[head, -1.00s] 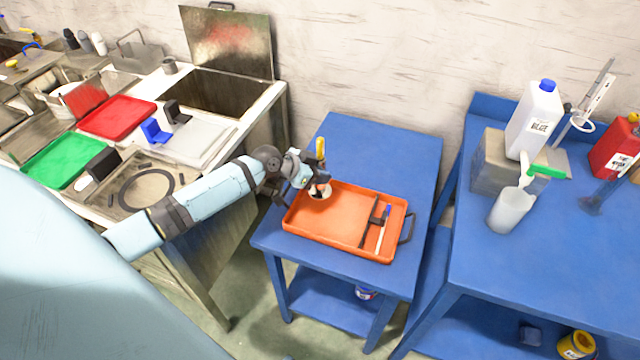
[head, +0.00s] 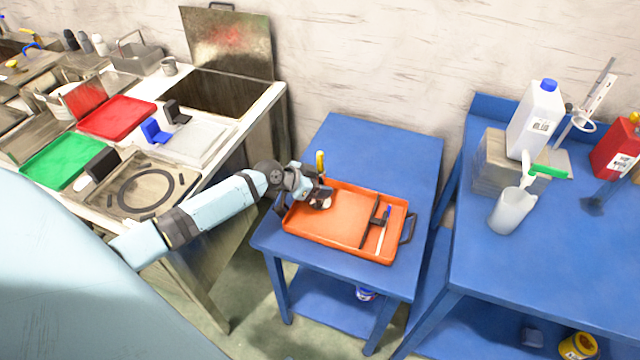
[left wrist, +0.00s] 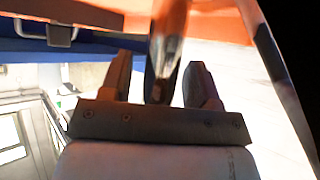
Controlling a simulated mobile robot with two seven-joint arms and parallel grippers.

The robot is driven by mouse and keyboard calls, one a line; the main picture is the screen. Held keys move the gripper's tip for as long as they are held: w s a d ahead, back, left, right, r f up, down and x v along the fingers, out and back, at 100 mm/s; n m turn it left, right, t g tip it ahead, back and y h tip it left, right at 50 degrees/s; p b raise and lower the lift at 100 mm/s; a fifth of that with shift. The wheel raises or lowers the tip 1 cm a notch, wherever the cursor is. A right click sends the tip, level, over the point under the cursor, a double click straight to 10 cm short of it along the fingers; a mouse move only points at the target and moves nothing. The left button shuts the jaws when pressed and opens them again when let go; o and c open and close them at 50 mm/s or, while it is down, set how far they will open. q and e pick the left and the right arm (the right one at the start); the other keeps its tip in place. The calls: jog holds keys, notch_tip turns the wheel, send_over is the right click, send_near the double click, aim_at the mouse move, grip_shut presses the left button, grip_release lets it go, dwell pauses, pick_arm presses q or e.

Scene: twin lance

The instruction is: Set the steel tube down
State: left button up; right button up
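The steel tube (left wrist: 166,45) is shiny and reflects orange in the left wrist view. It stands between the two fingers of my left gripper (left wrist: 160,82). The fingers are apart, with a visible gap between the left one and the tube, so the gripper looks open around it. In the head view my left gripper (head: 318,194) is low over the left back part of the orange tray (head: 325,235) and hides most of the tube. I cannot tell whether the tube's lower end touches the tray. My right gripper is not in view.
A dark bar (head: 372,222) and a white and blue pen-like item (head: 383,230) lie at the tray's right side. A yellow-topped item (head: 320,163) stands just behind the gripper. The blue table (head: 385,150) is clear behind the tray. The tray's middle is free.

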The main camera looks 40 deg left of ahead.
pick_arm(q)
jog(key=shift+r, duration=0.2)
jog(key=v, duration=1.2)
jog(key=shift+f, duration=0.15)
